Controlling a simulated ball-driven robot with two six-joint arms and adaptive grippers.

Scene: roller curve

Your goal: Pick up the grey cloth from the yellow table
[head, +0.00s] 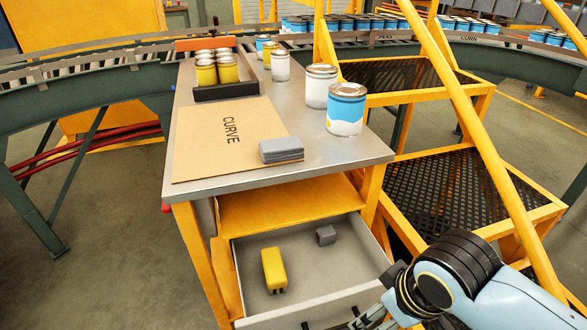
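The grey cloth (281,150) looks like a small folded stack. It lies at the right front corner of a brown cardboard sheet marked CURVE (215,150), on the table (330,163), which has a yellow frame and a grey metal top. My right arm comes in from the lower right. Its gripper (368,318) is at the bottom edge by the drawer front, well below and to the right of the cloth. The gripper is partly cut off, so its opening is unclear. My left gripper is out of view.
An open drawer (250,302) holds a yellow object (274,270) and a small grey block (326,235). A blue-and-white can (346,108) and a white can (320,87) stand behind the cloth to the right. Yellow cans (227,70) stand in a dark tray. Yellow steps (430,170) flank the table's right side.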

